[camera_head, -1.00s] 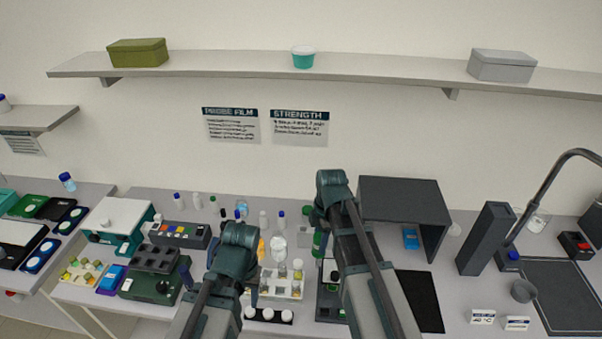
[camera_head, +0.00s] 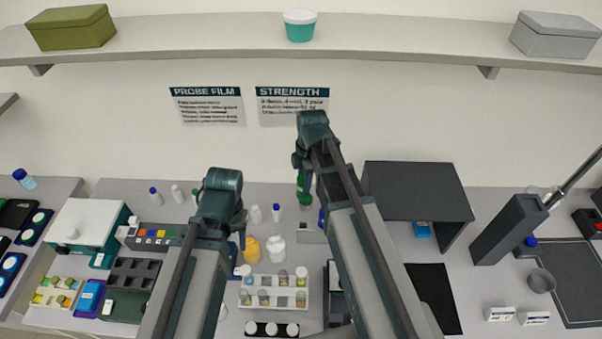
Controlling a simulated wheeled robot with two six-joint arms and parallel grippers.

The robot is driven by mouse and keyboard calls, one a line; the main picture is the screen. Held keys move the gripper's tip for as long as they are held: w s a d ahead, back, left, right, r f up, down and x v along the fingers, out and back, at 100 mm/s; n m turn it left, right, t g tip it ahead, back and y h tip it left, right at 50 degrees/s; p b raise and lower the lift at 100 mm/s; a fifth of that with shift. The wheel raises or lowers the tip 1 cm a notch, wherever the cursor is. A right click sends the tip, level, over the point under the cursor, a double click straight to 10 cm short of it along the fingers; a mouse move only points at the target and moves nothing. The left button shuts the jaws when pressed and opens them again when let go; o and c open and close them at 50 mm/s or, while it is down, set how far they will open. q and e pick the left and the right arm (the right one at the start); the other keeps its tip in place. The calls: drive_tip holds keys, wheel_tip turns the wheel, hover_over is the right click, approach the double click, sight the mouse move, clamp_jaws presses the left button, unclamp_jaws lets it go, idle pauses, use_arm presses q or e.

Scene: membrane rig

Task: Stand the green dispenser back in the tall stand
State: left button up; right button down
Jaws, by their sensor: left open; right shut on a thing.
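A narrow green piece, which looks like the green dispenser (camera_head: 301,183), shows just below my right gripper (camera_head: 303,163). The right gripper is shut on it at the back of the bench, and my arm hides much of it. My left gripper (camera_head: 241,226) is open, over the bench left of the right arm, with its fingers mostly hidden by its own wrist. A dark stand-like frame (camera_head: 335,285) shows in part beside my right forearm; I cannot tell whether it is the tall stand.
A white rack (camera_head: 259,300) of small vials stands between my arms, with an amber bottle (camera_head: 252,249) and a white bottle (camera_head: 276,246) behind it. A dark grey hood (camera_head: 415,190) stands right of my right arm. The shelf (camera_head: 400,48) runs above.

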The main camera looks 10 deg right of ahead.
drive_tip(key=shift+s+f, duration=0.1)
drive_tip(key=shift+s, duration=0.15)
wheel_tip(320, 180, down, 2)
drive_tip(key=shift+w+b, duration=0.15)
drive_tip(key=shift+b, duration=1)
use_arm(q)
drive_tip(key=f, duration=0.3)
drive_tip(key=shift+s+b, duration=0.2)
drive_tip(key=shift+b, duration=0.2)
use_arm(e)
drive_tip(key=shift+f, duration=0.4)
use_arm(q)
drive_tip(key=shift+f, duration=0.15)
use_arm(e)
drive_tip(key=shift+f, duration=0.1)
use_arm(q)
wheel_tip(320, 180, down, 13)
drive_tip(key=b, duration=1.3)
drive_tip(key=shift+r, duration=0.2)
use_arm(e)
wheel_tip(320, 180, down, 13)
